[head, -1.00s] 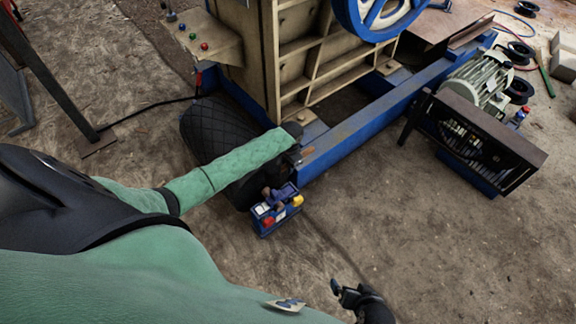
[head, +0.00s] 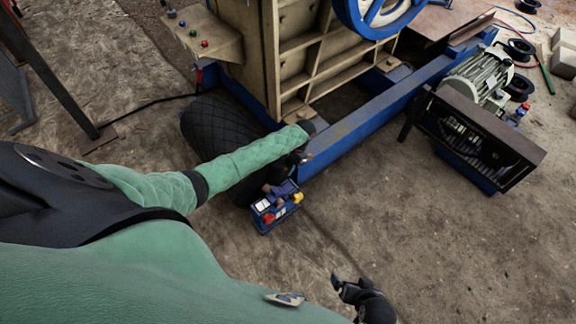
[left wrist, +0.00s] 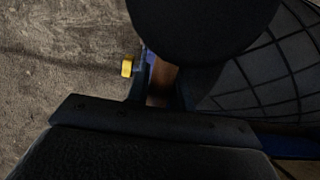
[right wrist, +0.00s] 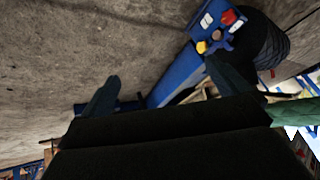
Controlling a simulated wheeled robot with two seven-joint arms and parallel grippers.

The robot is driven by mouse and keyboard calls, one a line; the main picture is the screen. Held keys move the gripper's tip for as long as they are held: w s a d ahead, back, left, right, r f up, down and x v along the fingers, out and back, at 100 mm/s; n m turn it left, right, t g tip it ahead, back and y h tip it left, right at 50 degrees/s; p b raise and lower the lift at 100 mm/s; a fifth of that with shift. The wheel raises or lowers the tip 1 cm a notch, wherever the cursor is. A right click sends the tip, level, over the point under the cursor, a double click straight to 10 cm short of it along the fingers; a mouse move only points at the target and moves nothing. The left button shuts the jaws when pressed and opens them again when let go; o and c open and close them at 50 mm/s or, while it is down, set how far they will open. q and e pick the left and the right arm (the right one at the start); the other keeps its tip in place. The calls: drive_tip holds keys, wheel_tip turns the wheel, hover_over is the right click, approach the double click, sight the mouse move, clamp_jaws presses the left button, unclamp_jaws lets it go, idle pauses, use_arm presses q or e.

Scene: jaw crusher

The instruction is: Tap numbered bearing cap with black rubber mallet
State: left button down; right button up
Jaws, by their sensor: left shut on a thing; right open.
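My left gripper (head: 301,157) is beside the crusher's blue base frame, above the blue tool caddy. In the left wrist view its fingers (left wrist: 160,88) are shut on a brown handle (left wrist: 162,80). A large dark rounded shape (left wrist: 205,28), apparently the black mallet head, fills the top of that view. The mallet is hard to make out in the head view. My right gripper (head: 347,287) is open and empty above bare ground; its spread fingers show in the right wrist view (right wrist: 163,90). I cannot make out a numbered bearing cap in any view.
The crusher body (head: 300,60) with its blue flywheel (head: 385,12) stands ahead on the blue frame (head: 365,118). A motor (head: 478,80) stands right. Ground at lower right is clear.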

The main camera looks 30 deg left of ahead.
use_arm(q)
wheel_tip(320, 180, down, 7)
drive_tip(key=t+h+b, duration=0.1)
drive_tip(key=t+b, duration=0.1)
drive_tip(key=t, duration=0.1)
drive_tip(key=shift+s+f, duration=0.1)
use_arm(e)
wheel_tip(320, 180, down, 4)
use_arm(q)
drive_tip(key=shift+r+p, duration=3.2)
drive_tip(key=shift+r, duration=0.25)
use_arm(e)
drive_tip(key=s+d+r+g, duration=0.1)
drive_tip(key=d+r, duration=0.1)
drive_tip(key=r, duration=0.8)
drive_tip(key=s+d+r+g, duration=0.1)
drive_tip(key=r, duration=0.8)
drive_tip(key=shift+s+d+r+h, duration=0.2)
drive_tip(key=shift+d+r+h, duration=0.2)
